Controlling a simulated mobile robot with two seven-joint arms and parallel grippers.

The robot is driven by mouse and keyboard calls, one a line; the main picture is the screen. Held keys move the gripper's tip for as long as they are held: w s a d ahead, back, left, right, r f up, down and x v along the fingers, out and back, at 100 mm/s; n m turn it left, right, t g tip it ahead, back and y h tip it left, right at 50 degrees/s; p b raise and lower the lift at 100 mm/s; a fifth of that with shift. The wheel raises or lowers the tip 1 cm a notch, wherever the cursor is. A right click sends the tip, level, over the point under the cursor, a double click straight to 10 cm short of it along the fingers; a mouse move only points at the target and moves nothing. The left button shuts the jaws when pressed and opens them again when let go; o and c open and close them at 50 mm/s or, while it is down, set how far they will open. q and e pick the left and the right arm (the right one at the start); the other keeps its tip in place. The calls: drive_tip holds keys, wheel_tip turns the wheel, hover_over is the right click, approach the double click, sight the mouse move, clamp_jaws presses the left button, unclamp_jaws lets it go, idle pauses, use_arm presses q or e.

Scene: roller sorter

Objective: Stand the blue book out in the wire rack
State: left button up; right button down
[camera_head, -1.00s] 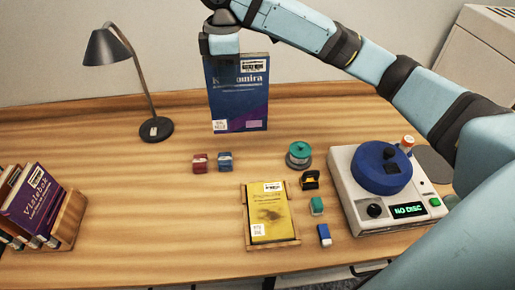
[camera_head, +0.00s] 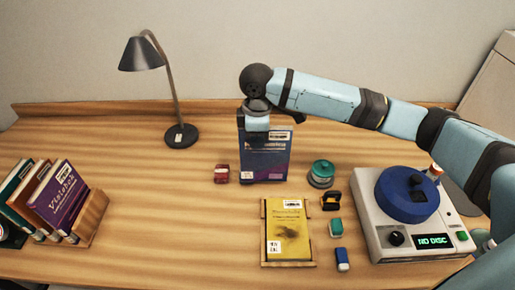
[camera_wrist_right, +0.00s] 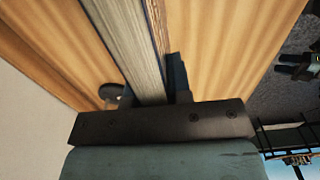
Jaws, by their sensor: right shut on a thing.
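The blue book (camera_head: 266,160) is upright above the middle of the table, its front cover with a purple corner facing the head camera. My right gripper (camera_head: 256,128) is shut on its top edge. In the right wrist view the pale page edge of the blue book (camera_wrist_right: 128,40) runs up from between the fingers of my right gripper (camera_wrist_right: 155,98). Whether the book's bottom touches the table is unclear. I cannot make out a wire rack for certain in either view. My left gripper is not in view.
A wooden stand (camera_head: 92,220) with several leaning books is at left, near a black lamp (camera_head: 181,136). A red block (camera_head: 221,174), a yellow book (camera_head: 288,232) in a tray, a green-topped reel (camera_head: 321,173), small items and a disc machine (camera_head: 410,225) are near the held book.

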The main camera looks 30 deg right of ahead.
sight(265, 156)
drive_tip(key=shift+f, duration=2.15)
drive_tip(key=c, duration=1.1)
unclamp_jaws()
drive_tip(key=shift+o, duration=0.2)
